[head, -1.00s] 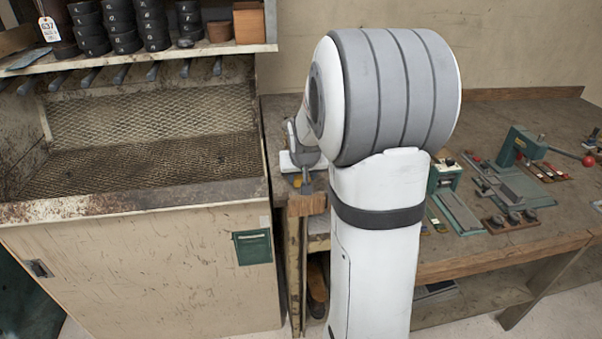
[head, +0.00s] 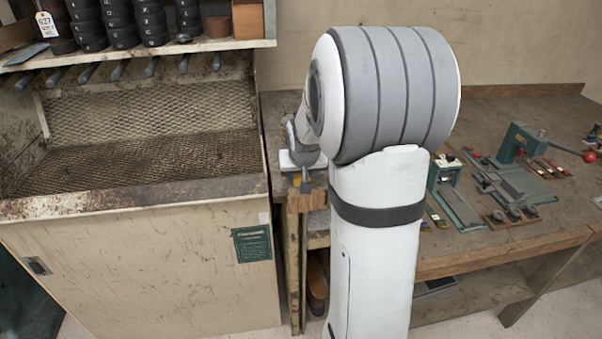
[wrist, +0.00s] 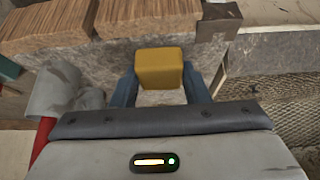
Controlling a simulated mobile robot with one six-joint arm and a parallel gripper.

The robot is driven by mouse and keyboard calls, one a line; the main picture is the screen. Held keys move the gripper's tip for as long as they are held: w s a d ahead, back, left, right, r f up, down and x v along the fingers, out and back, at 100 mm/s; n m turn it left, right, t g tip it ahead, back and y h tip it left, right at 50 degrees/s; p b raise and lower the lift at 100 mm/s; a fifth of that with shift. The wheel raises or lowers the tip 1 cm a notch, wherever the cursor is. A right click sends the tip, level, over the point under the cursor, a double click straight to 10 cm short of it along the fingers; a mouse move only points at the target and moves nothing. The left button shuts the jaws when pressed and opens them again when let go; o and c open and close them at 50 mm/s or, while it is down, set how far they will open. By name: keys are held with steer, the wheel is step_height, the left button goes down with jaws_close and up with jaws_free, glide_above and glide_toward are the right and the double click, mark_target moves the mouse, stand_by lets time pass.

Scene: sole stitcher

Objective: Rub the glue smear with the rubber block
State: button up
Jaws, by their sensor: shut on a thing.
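The yellow rubber block (wrist: 159,68) sits between the two blue fingers of my gripper (wrist: 160,90) in the wrist view. The gripper is shut on it. I cannot make out the glue smear in either view. A pale patch shows between the fingers below the block, but I cannot tell what it is.
A mesh-lined cabinet (head: 150,260) stands to the left of the bench. A wooden block (head: 307,202) is at the bench's left front corner. A green press (head: 525,142) and other small tools stand to the right. Brown wooden pieces (wrist: 45,28) show in the wrist view.

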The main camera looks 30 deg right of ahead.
steer(key=shift+f+b, duration=0.35)
steer(key=shift+f, duration=0.15)
steer(key=shift+w+d+r, duration=0.1)
steer(key=shift+w+d, duration=0.15)
steer(key=shift+w, duration=0.65)
steer(key=shift+w+d+r, duration=0.1)
steer(key=shift+w+d, duration=0.15)
steer(key=shift+w, duration=0.6)
steer(key=shift+w+d+f, duration=0.1)
steer(key=shift+w+d, duration=0.1)
steer(key=shift+w, duration=0.4)
steer(key=shift+w+d+f, duration=0.1)
steer(key=shift+w+d, duration=0.05)
steer(key=shift+w, duration=0.5)
steer(key=shift+w+d+f, duration=0.1)
steer(key=shift+w+d, duration=0.1)
steer(key=shift+w, duration=0.4)
